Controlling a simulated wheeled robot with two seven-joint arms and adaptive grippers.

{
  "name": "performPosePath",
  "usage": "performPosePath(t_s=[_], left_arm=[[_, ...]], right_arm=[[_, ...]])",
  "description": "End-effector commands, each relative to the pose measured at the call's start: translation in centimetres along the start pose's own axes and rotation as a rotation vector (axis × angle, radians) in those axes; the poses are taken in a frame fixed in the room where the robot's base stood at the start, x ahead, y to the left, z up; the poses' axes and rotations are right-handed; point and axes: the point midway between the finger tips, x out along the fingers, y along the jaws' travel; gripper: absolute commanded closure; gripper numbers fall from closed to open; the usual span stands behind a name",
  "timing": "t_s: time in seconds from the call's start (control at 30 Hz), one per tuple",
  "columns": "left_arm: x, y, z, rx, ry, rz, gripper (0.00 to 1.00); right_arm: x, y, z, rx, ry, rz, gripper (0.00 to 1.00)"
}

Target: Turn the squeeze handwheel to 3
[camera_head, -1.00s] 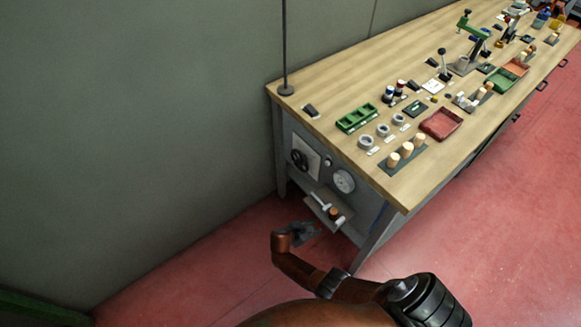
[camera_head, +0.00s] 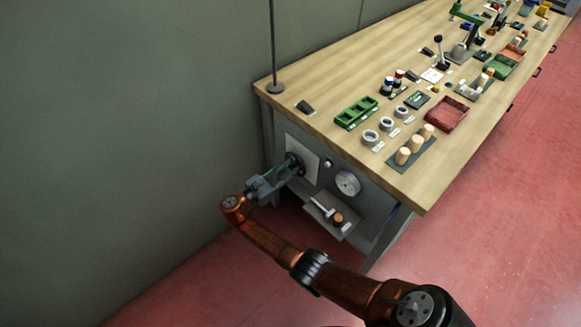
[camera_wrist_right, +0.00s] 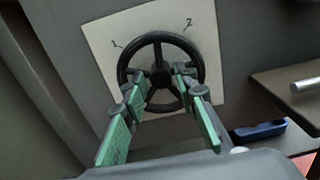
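The squeeze handwheel is a black spoked wheel (camera_wrist_right: 160,38) on a pale square plate (camera_wrist_right: 98,40) on the end panel of the bench. In the right wrist view the plate shows the marks 1 and 2 above the wheel; no 3 is visible. In the head view the wheel (camera_head: 297,161) is partly behind my gripper. My right gripper (camera_head: 284,168) is at the wheel. In the wrist view its green-padded fingers (camera_wrist_right: 162,88) are apart, one each side of the hub, over the lower part of the wheel. Contact cannot be told. My left gripper is not in view.
A round gauge (camera_head: 347,183) is right of the wheel. Below it a small shelf (camera_head: 322,222) juts out, holding a hammer-like tool and a cork-coloured piece. The bench top (camera_head: 330,95) above carries trays, rings and corks. The wall is at left.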

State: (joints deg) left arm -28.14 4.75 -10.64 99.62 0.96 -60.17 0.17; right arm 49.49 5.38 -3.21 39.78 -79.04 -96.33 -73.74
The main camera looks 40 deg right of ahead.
Motion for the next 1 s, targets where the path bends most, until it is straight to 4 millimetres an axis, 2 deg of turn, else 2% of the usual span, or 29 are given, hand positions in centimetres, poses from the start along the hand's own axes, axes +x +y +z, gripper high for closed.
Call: performPosePath(t_s=[0.13,0.4,0.8,1.0], left_arm=[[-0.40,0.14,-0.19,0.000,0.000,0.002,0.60],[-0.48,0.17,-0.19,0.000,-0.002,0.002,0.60],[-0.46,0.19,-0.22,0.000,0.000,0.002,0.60],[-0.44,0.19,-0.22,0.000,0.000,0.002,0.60]], right_arm=[[0.99,-0.03,-0.04,0.000,0.000,-0.001,0.73],[1.18,-0.03,0.00,0.000,0.001,0.000,0.73],[1.15,-0.03,-0.04,0.000,0.001,0.000,1.00],[1.14,-0.02,-0.06,0.004,0.001,0.000,1.00]])
